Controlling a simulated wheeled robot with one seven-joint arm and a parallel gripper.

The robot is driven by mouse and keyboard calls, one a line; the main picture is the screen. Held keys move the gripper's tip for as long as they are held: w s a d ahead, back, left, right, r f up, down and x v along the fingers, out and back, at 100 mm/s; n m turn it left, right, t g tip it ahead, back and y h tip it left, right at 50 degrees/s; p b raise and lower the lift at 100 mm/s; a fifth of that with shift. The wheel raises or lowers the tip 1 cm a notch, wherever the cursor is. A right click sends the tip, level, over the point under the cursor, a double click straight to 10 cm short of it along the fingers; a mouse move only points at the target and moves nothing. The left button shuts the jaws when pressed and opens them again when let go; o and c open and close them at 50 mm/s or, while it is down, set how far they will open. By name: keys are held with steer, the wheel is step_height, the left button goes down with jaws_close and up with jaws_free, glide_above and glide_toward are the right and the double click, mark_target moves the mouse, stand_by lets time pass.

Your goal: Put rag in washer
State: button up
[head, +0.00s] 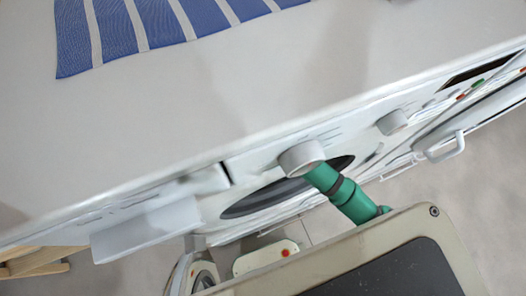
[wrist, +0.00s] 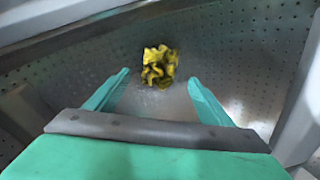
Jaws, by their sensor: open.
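The rag (wrist: 158,58) is a crumpled yellow cloth lying on the perforated grey metal inside of the washer drum (wrist: 240,60) in the wrist view. My gripper (wrist: 158,76) is open, its two green fingers spread apart and pointing toward the rag. The rag shows beyond and between the fingertips, and nothing is held. In the head view the white washer (head: 180,130) is seen from above, with its dark round opening (head: 265,198) on the front. My green arm reaches down by that opening; my gripper and the rag are hidden there.
A blue and white striped cloth (head: 165,22) lies on the washer top. A white knob (head: 301,158) and a protruding drawer (head: 145,230) stick out from the front. Another appliance with a white handle (head: 445,147) stands at right. A wooden object (head: 35,262) is at lower left.

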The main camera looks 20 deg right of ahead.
steer(key=r, duration=0.4)
steer(key=shift+s+r, duration=0.25)
steer(key=shift+r, duration=0.05)
steer(key=shift+a, duration=0.2)
